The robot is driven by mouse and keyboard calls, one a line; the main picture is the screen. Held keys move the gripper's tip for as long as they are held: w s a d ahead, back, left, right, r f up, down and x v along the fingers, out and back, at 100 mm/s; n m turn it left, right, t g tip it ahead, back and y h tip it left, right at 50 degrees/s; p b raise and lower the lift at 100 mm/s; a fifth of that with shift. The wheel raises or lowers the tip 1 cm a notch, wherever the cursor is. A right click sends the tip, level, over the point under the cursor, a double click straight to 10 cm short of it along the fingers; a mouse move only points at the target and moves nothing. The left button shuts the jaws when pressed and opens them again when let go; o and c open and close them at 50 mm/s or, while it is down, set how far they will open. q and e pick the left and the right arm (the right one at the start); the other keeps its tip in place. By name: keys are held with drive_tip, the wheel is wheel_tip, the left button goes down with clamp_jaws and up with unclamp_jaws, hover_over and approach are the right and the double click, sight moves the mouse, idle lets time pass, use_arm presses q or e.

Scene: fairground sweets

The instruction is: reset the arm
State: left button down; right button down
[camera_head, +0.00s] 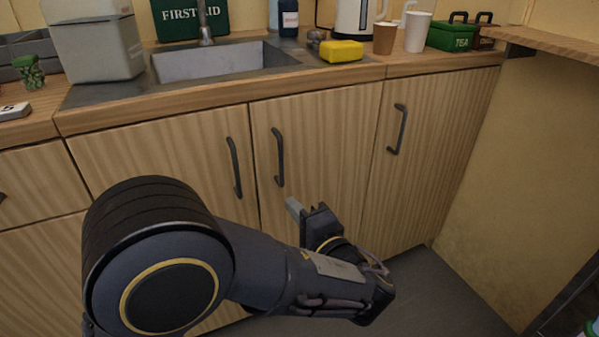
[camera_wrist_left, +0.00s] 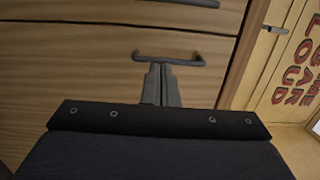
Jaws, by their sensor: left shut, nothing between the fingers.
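My left arm reaches in from the lower left in the head view, in front of the wooden cabinet doors (camera_head: 330,150). My left gripper (camera_head: 293,206) is shut and empty, low in front of the middle door. In the left wrist view its two fingers (camera_wrist_left: 160,85) are together, pointing at a wooden front with a dark bar handle (camera_wrist_left: 168,60). The fingertips overlap the lower edge of that handle in the picture; whether they touch it I cannot tell. My right gripper does not show.
A side wall (camera_head: 510,170) closes the right. Grey floor (camera_head: 440,295) shows clear below.

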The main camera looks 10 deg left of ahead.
use_arm(q)
drive_tip(key=s+a+f+n+g+h, duration=0.1)
drive_tip(key=s+a+f+g, duration=0.15)
drive_tip(key=a, duration=0.25)
drive_tip(key=s+a+f+n+g, duration=0.2)
drive_tip(key=a+g, duration=0.2)
drive_tip(key=a, duration=0.1)
drive_tip(key=s+a+f+n+g+h, duration=0.1)
drive_tip(key=s+a+f+g, duration=0.15)
drive_tip(key=a, duration=0.25)
drive_tip(key=s+d+f+n+g+h, duration=0.1)
drive_tip(key=s+f+n+g+h, duration=0.15)
drive_tip(key=s+n+h, duration=0.7)
drive_tip(key=s+r+t+h+p, duration=0.1)
drive_tip(key=s+r+p, duration=0.1)
drive_tip(key=r+p, duration=1)
drive_tip(key=s+d+r+m+t+h+p, duration=0.1)
drive_tip(key=s+r+p, duration=0.1)
drive_tip(key=r+p, duration=0.9)
drive_tip(key=s+d+r+t+h+p, duration=0.1)
drive_tip(key=s+r+p, duration=0.1)
drive_tip(key=r+p, duration=1)
drive_tip(key=shift+s+d+r+m+h+p, duration=0.25)
drive_tip(key=shift+r+m+h+p, duration=0.1)
drive_tip(key=shift+r, duration=0.5)
